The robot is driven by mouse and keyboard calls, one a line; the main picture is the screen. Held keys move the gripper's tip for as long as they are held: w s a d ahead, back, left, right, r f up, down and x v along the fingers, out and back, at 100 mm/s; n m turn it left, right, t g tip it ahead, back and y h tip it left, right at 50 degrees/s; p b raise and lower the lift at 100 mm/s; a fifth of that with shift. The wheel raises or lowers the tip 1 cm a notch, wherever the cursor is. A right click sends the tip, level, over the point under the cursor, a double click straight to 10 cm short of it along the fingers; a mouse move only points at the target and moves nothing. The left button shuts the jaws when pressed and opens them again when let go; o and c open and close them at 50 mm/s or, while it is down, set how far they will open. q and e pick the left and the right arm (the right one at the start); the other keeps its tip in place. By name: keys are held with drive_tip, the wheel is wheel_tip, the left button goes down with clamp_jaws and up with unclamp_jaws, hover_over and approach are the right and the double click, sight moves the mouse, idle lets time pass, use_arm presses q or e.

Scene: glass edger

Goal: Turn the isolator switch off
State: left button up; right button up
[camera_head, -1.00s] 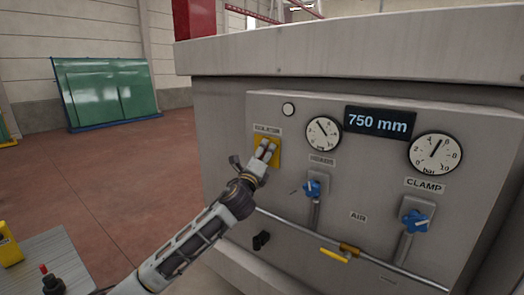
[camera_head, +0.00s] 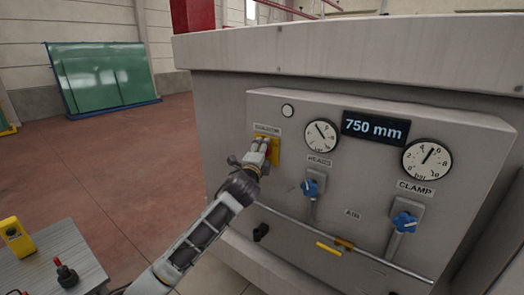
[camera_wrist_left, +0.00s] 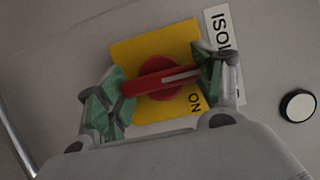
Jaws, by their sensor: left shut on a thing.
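The isolator switch is a red rotary handle (camera_wrist_left: 160,80) on a yellow plate (camera_wrist_left: 150,50), below the isolator label on the machine's grey panel; the plate also shows in the head view (camera_head: 273,150). In the left wrist view the handle lies across the plate, slightly tilted, with the letters "ON" beside it. My left gripper (camera_wrist_left: 158,88) is shut on the handle, its green finger pads at the handle's two ends. In the head view my left gripper (camera_head: 262,150) covers most of the switch. My right gripper is not in view.
The panel carries a heads gauge (camera_head: 320,135), a clamp gauge (camera_head: 427,158), a 750 mm display (camera_head: 375,127) and blue knobs (camera_head: 310,188) (camera_head: 405,222). A yellow-handled valve (camera_head: 330,249) sits lower. A grey table (camera_head: 50,262) stands lower left.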

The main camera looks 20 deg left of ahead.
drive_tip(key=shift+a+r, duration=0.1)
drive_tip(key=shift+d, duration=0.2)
use_arm(q)
drive_tip(key=o, duration=1)
drive_tip(key=shift+o, duration=0.2)
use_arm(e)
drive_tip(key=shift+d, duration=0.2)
use_arm(q)
drive_tip(key=shift+s, duration=0.2)
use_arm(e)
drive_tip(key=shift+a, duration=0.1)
use_arm(q)
drive_tip(key=s, duration=1.1)
drive_tip(key=shift+s+d, duration=0.25)
drive_tip(key=shift+s, duration=0.05)
drive_tip(key=shift+f, duration=0.1)
